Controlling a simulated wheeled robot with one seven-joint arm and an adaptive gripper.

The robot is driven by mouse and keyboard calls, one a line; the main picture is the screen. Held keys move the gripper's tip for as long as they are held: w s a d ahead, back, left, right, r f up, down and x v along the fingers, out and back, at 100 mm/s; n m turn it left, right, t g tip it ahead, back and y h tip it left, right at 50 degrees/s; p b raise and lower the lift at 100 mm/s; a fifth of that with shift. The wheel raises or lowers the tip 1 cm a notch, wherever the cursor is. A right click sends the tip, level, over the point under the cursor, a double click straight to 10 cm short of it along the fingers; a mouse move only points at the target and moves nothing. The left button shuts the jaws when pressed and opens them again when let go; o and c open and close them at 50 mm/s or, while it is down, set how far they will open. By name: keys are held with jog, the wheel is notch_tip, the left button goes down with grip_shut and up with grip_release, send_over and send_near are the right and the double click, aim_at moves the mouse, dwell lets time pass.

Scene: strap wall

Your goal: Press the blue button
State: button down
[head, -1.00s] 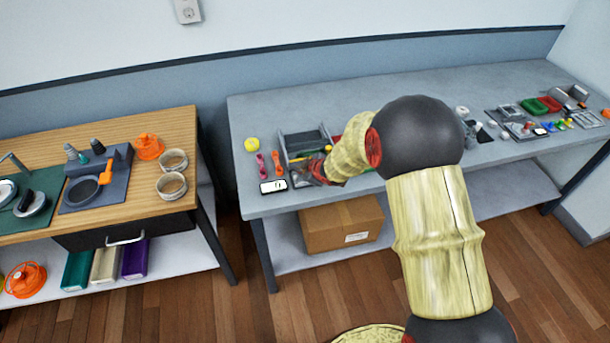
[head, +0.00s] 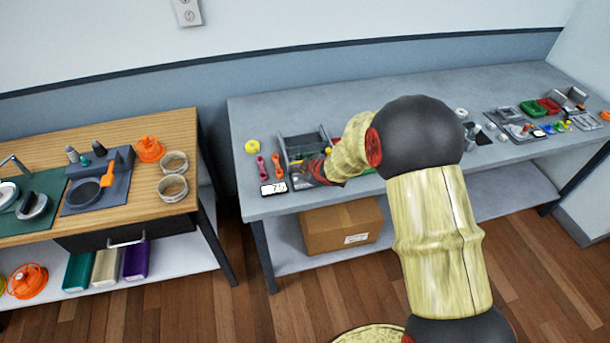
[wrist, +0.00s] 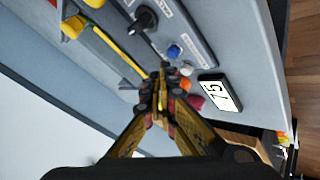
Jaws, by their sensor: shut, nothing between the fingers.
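The blue button (wrist: 174,52) is a small round cap on a grey panel in the wrist view. My gripper (wrist: 164,70) is shut and empty, with its tips just below the button in the picture. I cannot tell whether the tips touch it. A black knob (wrist: 146,18) sits on the same panel, up and left of the button. In the head view my arm's wrist end is over the front left of the grey bench (head: 262,110), and the blue button cannot be made out there.
A display with dark digits (wrist: 221,96) lies beside the panel; it also shows in the head view (head: 273,188). An orange item (wrist: 186,70) and yellow bars (wrist: 120,54) are close to the gripper. A wooden bench (head: 120,203) stands at left.

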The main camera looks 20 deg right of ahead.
jog(key=shift+r, duration=0.2)
notch_tip(320, 180, up, 5)
jog(key=p, duration=0.4)
jog(key=shift+f+p, duration=0.15)
jog(key=shift+p, duration=0.15)
dwell(0.7)
